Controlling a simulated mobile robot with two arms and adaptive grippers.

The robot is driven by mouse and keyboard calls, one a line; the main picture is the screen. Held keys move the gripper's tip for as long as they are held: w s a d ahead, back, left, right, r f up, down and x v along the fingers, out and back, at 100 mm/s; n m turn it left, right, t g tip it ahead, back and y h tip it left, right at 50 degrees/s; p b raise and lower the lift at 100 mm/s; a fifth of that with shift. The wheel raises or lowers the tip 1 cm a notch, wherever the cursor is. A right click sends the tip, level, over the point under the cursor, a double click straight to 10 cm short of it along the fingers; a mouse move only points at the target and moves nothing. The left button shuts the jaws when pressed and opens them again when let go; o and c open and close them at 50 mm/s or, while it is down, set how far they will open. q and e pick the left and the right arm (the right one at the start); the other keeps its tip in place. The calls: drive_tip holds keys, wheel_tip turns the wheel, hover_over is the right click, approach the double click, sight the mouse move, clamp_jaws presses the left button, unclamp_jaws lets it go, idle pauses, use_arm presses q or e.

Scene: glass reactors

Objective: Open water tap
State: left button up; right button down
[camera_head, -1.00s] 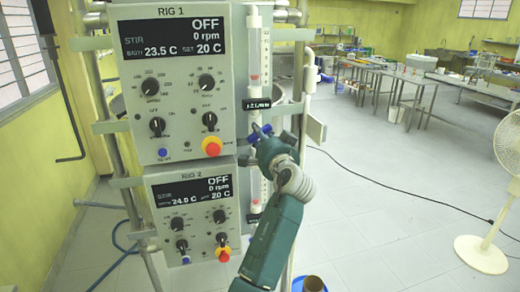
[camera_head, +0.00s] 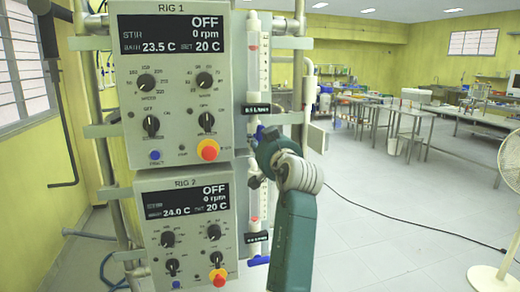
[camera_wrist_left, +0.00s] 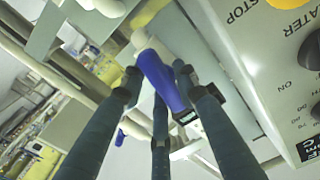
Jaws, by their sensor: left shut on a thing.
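A blue water tap handle (camera_head: 258,132) sits beside the lower end of the upper flow tube, at the right of the RIG 1 panel. My left gripper (camera_head: 264,143) is at this tap, and my teal arm hides part of it. In the left wrist view, the blue handle (camera_wrist_left: 162,82) lies between the dark fingers of my left gripper (camera_wrist_left: 160,92), which are shut on it. The handle is tilted in that view. A second blue handle (camera_head: 258,260) shows lower down, below the RIG 2 tube. My right gripper is not in view.
The RIG 1 panel (camera_head: 178,92) and the RIG 2 panel (camera_head: 188,226) stand close to the left of the gripper. Metal pipes surround the tap. A white fan (camera_head: 495,275) stands at the far right. The floor to the right is mostly open, with a cable.

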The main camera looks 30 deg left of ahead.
use_arm(q)
drive_tip(key=shift+f+n+b, duration=0.25)
drive_tip(key=shift+n+b, duration=0.1)
drive_tip(key=shift+n, duration=0.15)
drive_tip(key=shift+r, duration=0.1)
drive_tip(key=o, duration=1.1)
drive_tip(key=shift+w+d, duration=0.1)
drive_tip(key=shift+r, duration=0.1)
